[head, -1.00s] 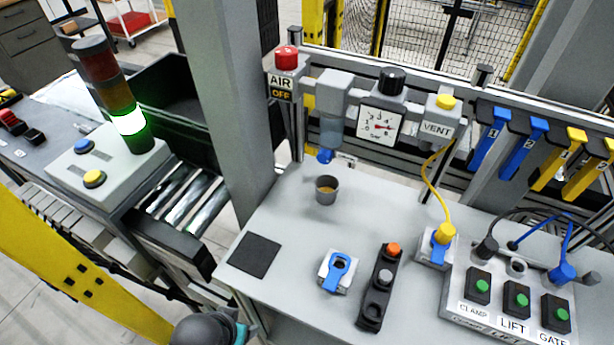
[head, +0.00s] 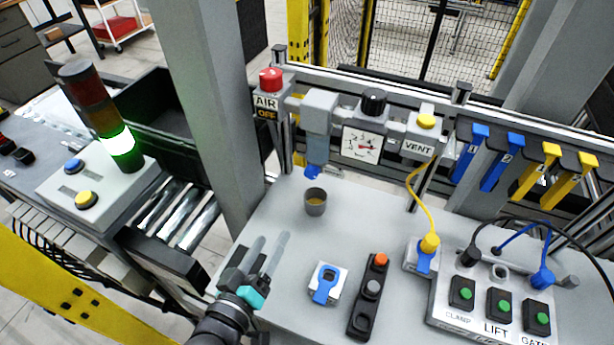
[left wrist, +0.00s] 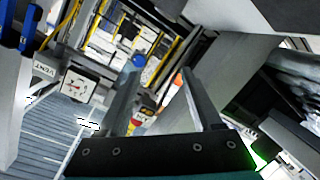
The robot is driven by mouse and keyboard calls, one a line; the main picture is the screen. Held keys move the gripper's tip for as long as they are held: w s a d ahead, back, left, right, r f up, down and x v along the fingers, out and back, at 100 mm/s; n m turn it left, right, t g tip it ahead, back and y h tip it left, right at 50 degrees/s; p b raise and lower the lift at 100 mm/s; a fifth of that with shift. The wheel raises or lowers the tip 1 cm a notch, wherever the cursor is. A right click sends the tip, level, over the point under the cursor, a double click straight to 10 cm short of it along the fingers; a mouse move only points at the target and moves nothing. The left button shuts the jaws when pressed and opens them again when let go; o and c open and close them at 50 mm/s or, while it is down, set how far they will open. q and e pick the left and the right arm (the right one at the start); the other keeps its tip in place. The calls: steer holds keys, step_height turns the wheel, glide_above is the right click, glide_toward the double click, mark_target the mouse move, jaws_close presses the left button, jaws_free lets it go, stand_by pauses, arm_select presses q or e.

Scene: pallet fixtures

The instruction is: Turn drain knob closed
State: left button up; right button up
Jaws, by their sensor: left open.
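The blue drain knob (head: 313,172) sits at the bottom of the grey filter bowl (head: 319,145), which hangs from the air line between the red AIR knob and the gauge. A grey cup (head: 315,202) with yellowish contents stands on the table below the knob. My left gripper (head: 270,240) is open and empty, in front of and left of the cup, apart from the knob. In the left wrist view the blue knob (left wrist: 139,61) shows beyond the fingers (left wrist: 160,90), near the left one. The knob's turn position is too small to tell. My right gripper is not in view.
The gauge (head: 362,146) and VENT valve (head: 420,147) stand right of the bowl; the red AIR knob (head: 271,80) stands left. A grey post (head: 205,110) rises left of the table. A blue-tabbed block (head: 325,285) and black button box (head: 369,295) lie in front.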

arm_select(q)
step_height(320, 180, up, 3)
steer(key=d+t+h, duration=0.1)
glide_toward(310, 176)
steer(key=shift+n, duration=0.4)
steer(key=x, duration=0.8)
steer(key=shift+w+d, duration=0.15)
steer(key=shift+w, duration=0.1)
jaws_close()
